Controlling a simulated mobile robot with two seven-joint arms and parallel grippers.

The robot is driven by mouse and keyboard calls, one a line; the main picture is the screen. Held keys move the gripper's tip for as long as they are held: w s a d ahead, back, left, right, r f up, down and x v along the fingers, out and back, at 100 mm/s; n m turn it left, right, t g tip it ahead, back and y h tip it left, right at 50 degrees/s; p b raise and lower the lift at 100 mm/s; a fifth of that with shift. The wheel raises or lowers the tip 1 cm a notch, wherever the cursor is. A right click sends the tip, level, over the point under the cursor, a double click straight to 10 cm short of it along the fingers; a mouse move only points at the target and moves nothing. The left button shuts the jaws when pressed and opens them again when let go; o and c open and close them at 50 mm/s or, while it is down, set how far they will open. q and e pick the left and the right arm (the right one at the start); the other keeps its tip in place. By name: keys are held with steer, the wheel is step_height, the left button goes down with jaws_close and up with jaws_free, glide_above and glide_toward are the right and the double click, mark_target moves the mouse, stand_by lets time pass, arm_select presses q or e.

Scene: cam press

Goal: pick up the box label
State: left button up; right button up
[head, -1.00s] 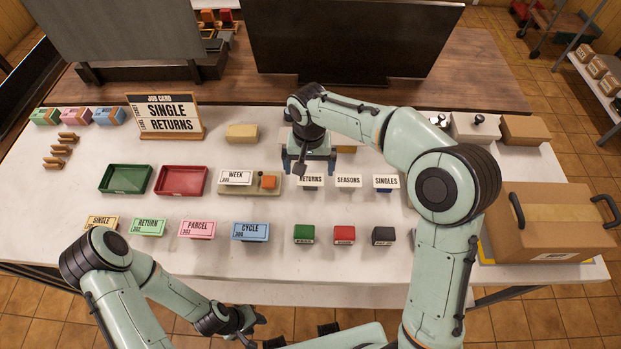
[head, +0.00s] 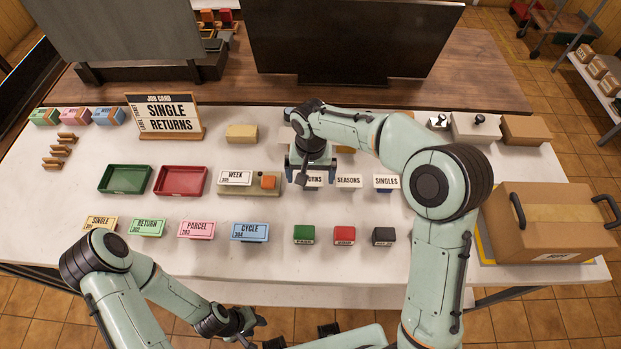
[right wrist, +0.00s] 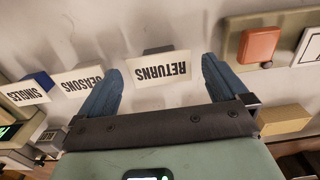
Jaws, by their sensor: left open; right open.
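Three white box labels stand in a row right of centre: RETURNS (head: 315,182), SEASONS (head: 349,181) and SINGLES (head: 386,182). My right gripper (head: 304,172) is open over the RETURNS label and hides its left part in the head view. In the right wrist view the RETURNS label (right wrist: 163,69) shows upside down between the two spread blue fingers, with gaps at the sides. SEASONS (right wrist: 82,83) and SINGLES (right wrist: 24,92) lie to the left there. My left gripper (head: 250,325) is open and empty off the table's front edge.
A job card (head: 165,117) reads SINGLE RETURNS. A WEEK plate (head: 236,178) with an orange button stands left of the labels. Coloured plates and three stamps (head: 344,235) line the front. A cardboard box (head: 552,220) with handles stands at right.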

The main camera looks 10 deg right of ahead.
steer(key=c, duration=1)
steer(key=shift+c, duration=0.2)
steer(key=shift+r, duration=0.1)
